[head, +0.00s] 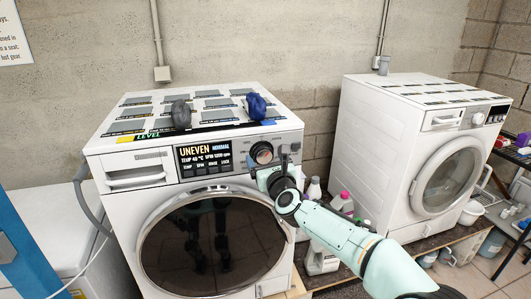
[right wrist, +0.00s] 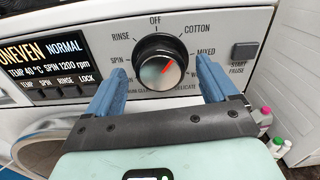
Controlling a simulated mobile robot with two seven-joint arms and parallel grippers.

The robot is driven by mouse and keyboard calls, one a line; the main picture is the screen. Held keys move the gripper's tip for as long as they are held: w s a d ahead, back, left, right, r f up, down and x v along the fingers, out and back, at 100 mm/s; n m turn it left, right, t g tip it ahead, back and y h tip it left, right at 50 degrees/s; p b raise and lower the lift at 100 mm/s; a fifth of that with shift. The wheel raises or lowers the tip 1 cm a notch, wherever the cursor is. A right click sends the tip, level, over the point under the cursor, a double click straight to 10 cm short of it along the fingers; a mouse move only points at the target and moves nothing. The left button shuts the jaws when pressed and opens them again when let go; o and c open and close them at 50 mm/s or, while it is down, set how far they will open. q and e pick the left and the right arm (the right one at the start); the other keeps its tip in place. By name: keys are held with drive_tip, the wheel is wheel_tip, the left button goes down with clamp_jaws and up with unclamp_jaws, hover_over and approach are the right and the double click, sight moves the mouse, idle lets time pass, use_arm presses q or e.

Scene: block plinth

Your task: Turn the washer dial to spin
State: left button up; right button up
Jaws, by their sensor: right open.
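The washer (head: 120,185) on the left has a round black dial (head: 261,152) with a silver face, right of its display (head: 204,160). In the right wrist view the dial (right wrist: 160,62) has a red mark pointing up and right, toward the side of COTTON and MIXED. SPIN is printed at the dial's left, RINSE at upper left, OFF on top. The display reads UNEVEN, NORMAL, 40 °C, SPIN 1200 rpm. My right gripper (head: 273,164) is open at the dial; its blue fingers (right wrist: 161,70) stand apart on either side, with no clear contact. My left gripper is out of view.
A grey lump (head: 181,114) and a blue lump (head: 256,106) sit on the washer's top. A START/PAUSE button (right wrist: 245,51) is right of the dial. Bottles (head: 314,190) stand between this washer and a second machine (head: 375,150) at right.

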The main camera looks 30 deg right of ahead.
drive_tip(key=shift+w+d, duration=0.15)
drive_tip(key=shift+w, duration=0.4)
drive_tip(key=c, duration=1.1)
drive_tip(key=shift+o, duration=0.2)
